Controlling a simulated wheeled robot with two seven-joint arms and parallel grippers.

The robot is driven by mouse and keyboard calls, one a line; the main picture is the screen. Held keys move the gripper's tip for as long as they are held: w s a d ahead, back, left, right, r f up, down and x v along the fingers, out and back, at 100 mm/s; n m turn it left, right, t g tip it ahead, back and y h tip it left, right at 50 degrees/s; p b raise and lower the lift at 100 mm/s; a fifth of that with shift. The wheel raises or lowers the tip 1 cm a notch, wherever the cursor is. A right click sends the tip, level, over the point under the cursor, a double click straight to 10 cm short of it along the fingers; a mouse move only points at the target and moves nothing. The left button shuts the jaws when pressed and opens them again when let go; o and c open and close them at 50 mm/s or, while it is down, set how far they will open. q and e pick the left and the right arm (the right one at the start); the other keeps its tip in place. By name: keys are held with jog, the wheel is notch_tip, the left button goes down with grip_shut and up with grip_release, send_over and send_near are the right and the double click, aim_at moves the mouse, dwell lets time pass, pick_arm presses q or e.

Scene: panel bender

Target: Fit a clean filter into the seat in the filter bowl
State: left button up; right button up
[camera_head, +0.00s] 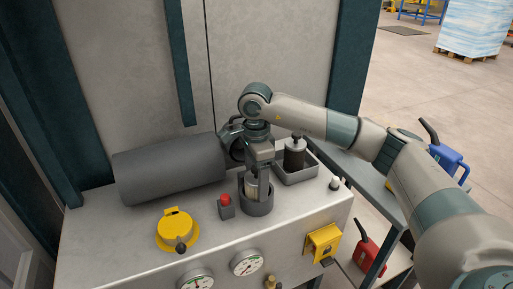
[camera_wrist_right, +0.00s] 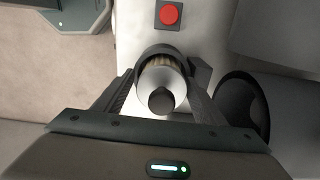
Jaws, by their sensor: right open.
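The filter bowl (camera_head: 257,203) is a dark grey open cup on the bench top. A pale filter (camera_head: 254,188) with tan pleats stands inside it; in the right wrist view its light cap (camera_wrist_right: 162,80) and black knob (camera_wrist_right: 161,101) show. The bowl's dark rim (camera_wrist_right: 160,49) curves round its far side. How deep it sits is hidden. My right gripper (camera_head: 260,173) points down over the bowl. Its open jaws (camera_wrist_right: 160,92) are on either side of the filter's cap, with gaps visible. A dark grey filter (camera_head: 294,155) stands in the tray. My left gripper is not in view.
A grey tray (camera_head: 298,177) is right of the bowl. A red button box (camera_head: 226,206) is close on the left, with a yellow valve fitting (camera_head: 177,230) beyond. A large grey cylinder (camera_head: 168,172) lies behind left. Gauges (camera_head: 246,262) line the front face.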

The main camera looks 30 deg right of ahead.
jog(key=r+b, duration=0.2)
jog(key=r, duration=0.7)
jog(key=shift+w, duration=0.2)
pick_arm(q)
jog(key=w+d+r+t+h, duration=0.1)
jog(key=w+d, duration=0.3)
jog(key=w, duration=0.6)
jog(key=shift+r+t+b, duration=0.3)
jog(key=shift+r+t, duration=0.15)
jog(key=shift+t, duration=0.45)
pick_arm(e)
notch_tip(320, 180, up, 8)
jog(key=shift+s, duration=0.2)
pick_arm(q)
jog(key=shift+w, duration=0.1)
